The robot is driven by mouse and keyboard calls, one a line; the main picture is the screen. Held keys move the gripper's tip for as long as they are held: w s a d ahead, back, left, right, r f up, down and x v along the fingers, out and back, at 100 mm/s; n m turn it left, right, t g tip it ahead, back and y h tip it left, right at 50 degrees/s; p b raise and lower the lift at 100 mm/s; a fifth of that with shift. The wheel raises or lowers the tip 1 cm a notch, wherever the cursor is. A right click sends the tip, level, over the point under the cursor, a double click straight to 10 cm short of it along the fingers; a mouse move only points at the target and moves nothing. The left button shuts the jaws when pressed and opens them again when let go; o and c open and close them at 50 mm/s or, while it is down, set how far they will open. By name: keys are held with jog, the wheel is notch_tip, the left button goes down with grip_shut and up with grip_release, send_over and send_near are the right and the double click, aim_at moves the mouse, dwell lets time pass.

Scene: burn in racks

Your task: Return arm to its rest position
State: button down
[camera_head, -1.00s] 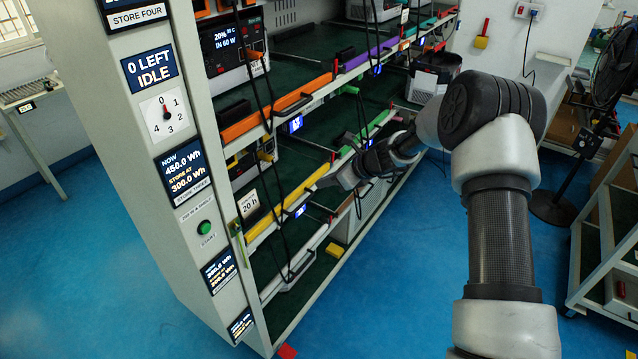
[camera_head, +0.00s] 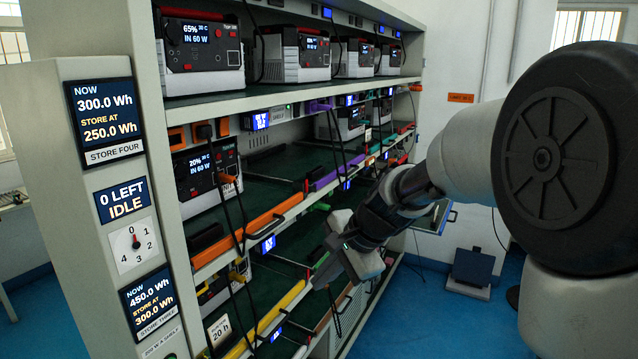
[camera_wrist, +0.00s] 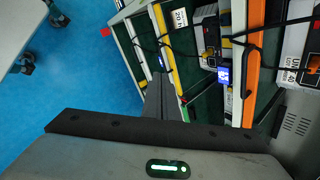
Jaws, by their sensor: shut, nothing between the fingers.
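My gripper (camera_head: 326,272) is in the middle of the head view, in front of the rack's lower shelves, with its fingers pointing down and to the left. It is shut and empty. In the wrist view its closed fingers (camera_wrist: 160,68) reach up toward the shelf edges and the blue floor. My arm comes in from the right of the head view, its large dark joint cap close to the camera. I cannot tell from these views whether the fingertips touch the shelf edge.
The rack (camera_head: 215,102) holds several power units and has cables hanging in front of its shelves. Orange (camera_head: 248,232) and yellow (camera_head: 265,321) strips line shelf edges. Its control panel (camera_head: 122,205) stands at left. Blue floor (camera_head: 420,315) is open right of the rack.

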jog(key=s+d+r+n+h, duration=0.1)
jog(key=s+d+r+n, duration=0.1)
jog(key=s, duration=0.6)
jog(key=s+d+r+n+t+h, duration=0.1)
jog(key=s+d+r+n+h, duration=0.1)
jog(key=s+d+n, duration=0.3)
jog(key=s+d+r+n+h, duration=0.2)
jog(key=s+d+n, duration=0.2)
jog(key=s, duration=0.8)
jog(key=shift+d+t, duration=0.3)
jog(key=shift+d, duration=0.9)
